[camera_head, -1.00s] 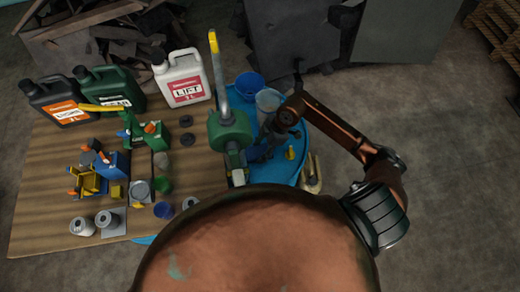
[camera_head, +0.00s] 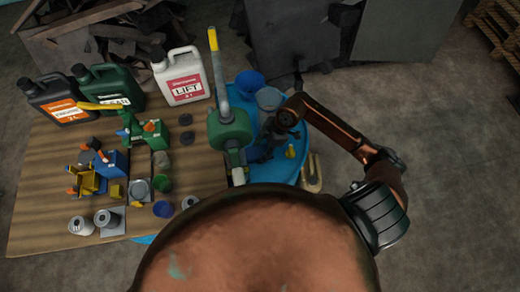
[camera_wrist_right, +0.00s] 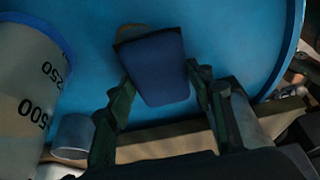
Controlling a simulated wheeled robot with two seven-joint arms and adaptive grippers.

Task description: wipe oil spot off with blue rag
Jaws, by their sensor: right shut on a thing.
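The blue rag (camera_wrist_right: 155,68) is a dark blue block-like pad between the fingers of my right gripper (camera_wrist_right: 160,100) in the right wrist view. The gripper is shut on it, over the blue drum top (camera_wrist_right: 220,30). A tan-brown patch (camera_wrist_right: 128,32), which looks like the oil spot, shows just past the rag's far edge; the rag covers part of it. I cannot tell whether the rag touches the surface. In the head view my right gripper (camera_head: 263,150) is over the drum top (camera_head: 291,173), beside the green pump. My left gripper is not in view.
A graduated container (camera_wrist_right: 30,90) stands close left of the right gripper. The green pump (camera_head: 232,130), a blue bucket (camera_head: 250,82) and a grey cup (camera_head: 269,98) crowd the drum top. A wooden table (camera_head: 50,205) with canisters and small parts lies left.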

